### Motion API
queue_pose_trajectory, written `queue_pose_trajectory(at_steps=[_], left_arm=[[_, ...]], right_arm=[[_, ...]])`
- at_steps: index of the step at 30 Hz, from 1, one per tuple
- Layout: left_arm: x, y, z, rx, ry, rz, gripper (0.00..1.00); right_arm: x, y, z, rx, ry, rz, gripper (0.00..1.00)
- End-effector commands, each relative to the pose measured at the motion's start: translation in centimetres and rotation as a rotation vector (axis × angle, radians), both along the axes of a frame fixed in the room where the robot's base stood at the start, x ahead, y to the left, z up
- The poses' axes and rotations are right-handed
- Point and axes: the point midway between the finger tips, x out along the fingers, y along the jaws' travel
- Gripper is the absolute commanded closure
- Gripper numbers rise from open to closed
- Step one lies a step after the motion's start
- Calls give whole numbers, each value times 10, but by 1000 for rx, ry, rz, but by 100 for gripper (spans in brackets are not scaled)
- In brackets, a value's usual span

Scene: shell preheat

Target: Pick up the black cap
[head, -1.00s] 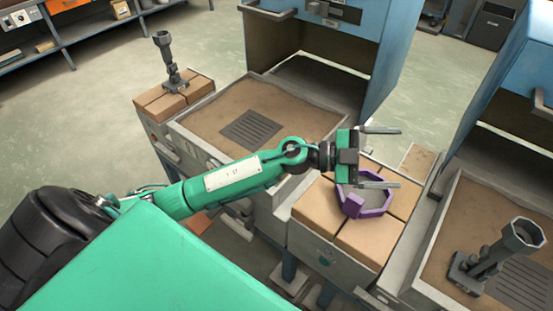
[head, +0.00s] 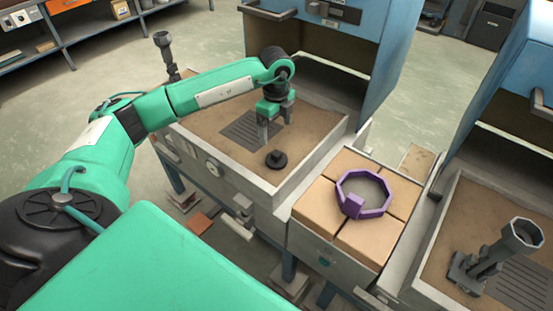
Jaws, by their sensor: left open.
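The black cap (head: 276,160) is a small dark round piece with a raised knob. It lies on the brown bed of the left workstation tray (head: 310,121), near its front right. My left gripper (head: 277,132) points down above and just behind the cap in the picture, with its two fingers apart and nothing between them. The fingers look clear of the cap, though their exact height is hard to tell. My right gripper is out of view.
A purple octagonal ring (head: 364,207) lies on tan blocks (head: 318,208) right of the tray. A grey stand with a cup-shaped top (head: 496,256) is at the right; a similar one (head: 166,56) is behind my arm. Blue cabinets (head: 408,60) rise behind.

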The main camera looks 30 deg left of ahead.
Motion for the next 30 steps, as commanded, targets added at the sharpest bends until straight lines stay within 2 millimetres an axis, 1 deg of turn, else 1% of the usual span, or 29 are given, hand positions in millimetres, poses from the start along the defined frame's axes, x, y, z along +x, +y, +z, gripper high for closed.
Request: queue_pose_trajectory(at_steps=[1,3,6,9,14,16,21,24,27,30], left_arm=[[-1,0,-12,0,5,-1,11],[-1,-1,-27,-1,5,-2,11],[-1,-1,-45,-2,3,-2,11],[-1,-2,-58,-3,2,-3,11],[-1,-2,-68,-4,1,-5,11],[-2,-2,-75,-4,2,-4,11],[-4,-4,-101,-4,3,-5,11],[-4,-5,-112,-4,0,-5,11],[-3,-5,-117,-4,0,-5,11],[-3,-5,-118,-4,-1,-5,11]], right_arm=[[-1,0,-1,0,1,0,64],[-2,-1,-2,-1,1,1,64],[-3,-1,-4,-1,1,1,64],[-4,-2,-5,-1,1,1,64],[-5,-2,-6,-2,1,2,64],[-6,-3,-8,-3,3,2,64],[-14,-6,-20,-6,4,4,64],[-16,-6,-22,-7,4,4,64],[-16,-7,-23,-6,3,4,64],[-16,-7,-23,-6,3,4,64]])
